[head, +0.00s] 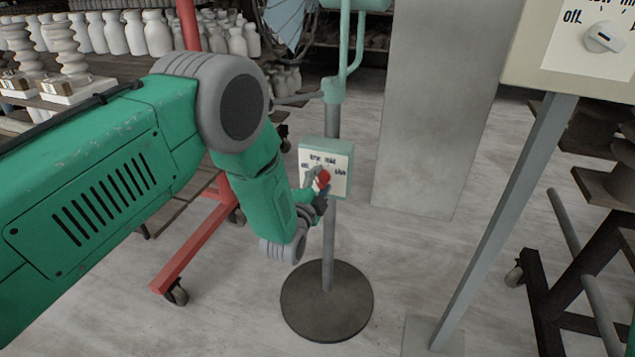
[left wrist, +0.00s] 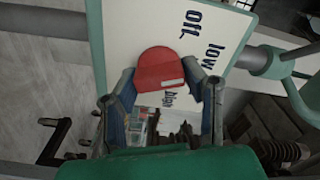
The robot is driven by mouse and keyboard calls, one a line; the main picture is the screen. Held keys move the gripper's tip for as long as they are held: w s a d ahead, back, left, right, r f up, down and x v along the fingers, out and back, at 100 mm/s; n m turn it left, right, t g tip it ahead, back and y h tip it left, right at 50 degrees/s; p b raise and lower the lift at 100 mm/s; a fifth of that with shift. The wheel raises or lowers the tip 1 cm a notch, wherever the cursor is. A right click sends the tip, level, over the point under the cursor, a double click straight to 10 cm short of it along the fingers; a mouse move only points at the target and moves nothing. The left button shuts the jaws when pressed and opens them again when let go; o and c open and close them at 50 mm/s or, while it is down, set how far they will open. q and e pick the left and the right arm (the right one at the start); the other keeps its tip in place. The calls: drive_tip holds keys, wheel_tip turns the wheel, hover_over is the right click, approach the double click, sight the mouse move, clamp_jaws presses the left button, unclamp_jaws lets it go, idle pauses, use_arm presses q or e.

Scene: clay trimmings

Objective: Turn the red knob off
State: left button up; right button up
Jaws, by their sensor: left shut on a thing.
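The red knob (head: 323,179) is on the white face of a small pale-green control box (head: 341,150), which is on a post with a round dark base. My left gripper (head: 316,195) is at the front of the box, shut on the red knob. In the left wrist view its fingers (left wrist: 168,98) lie on either side of the knob. My right gripper is out of view.
A red wheeled frame (head: 190,245) is left of the post. A grey pillar (head: 435,100) stands behind. White bottles (head: 150,33) fill shelves at the back left.

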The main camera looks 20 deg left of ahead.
use_arm(q)
drive_tip(key=shift+s+a+f, duration=0.1)
drive_tip(key=shift+a+f, duration=0.35)
drive_tip(key=shift+a, duration=0.2)
drive_tip(key=shift+d, duration=0.4)
